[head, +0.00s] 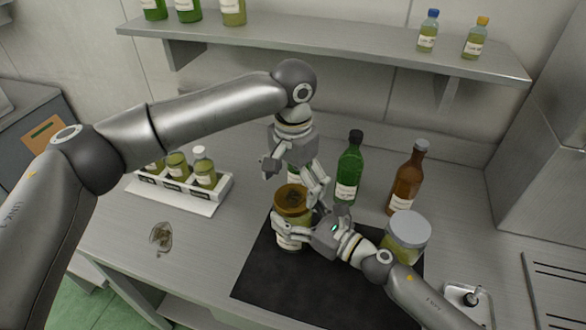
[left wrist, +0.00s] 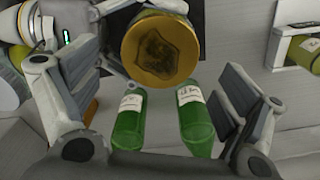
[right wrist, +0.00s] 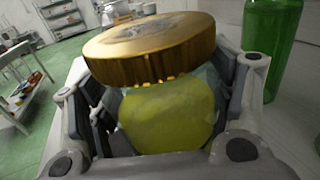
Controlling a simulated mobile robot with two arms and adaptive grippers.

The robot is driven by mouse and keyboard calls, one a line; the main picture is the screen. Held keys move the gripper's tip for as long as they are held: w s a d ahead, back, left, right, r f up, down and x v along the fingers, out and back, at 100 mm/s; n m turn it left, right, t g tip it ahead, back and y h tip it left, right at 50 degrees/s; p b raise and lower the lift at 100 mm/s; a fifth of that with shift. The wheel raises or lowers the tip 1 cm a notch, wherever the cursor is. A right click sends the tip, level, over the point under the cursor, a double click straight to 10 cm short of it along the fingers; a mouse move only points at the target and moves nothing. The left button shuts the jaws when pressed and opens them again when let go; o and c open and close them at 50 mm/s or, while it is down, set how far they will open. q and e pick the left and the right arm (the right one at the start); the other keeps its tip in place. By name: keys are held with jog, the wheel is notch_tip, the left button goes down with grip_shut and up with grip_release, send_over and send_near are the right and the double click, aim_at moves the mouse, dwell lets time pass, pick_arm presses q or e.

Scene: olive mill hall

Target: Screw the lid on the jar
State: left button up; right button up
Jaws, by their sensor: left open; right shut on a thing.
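The jar (head: 289,241) has yellow-green contents and stands at the left part of the dark mat. My right gripper (right wrist: 165,112) is shut around its glass body. The gold lid (head: 293,198) with a dark emblem is on top of the jar; in the right wrist view (right wrist: 150,48) it looks slightly tilted, and I cannot tell whether it is threaded. My left gripper (head: 292,178) is open above the lid, its fingers pointing down and apart. In the left wrist view the lid (left wrist: 163,45) shows beyond the gap between the fingers, not gripped.
A green bottle (head: 349,170) and a brown bottle (head: 407,180) stand behind the dark mat (head: 300,285). A grey-lidded jar (head: 408,228) is at right, near my right arm. A white rack (head: 180,196) of small bottles and a small clear dish-like object (head: 160,238) are at left.

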aim_at(293, 197)
pick_arm(q)
jog(key=shift+f, duration=1.8)
jog(key=c, duration=1.1)
jog(key=m, duration=0.5)
jog(key=o, duration=1.1)
jog(key=shift+r, duration=2.25)
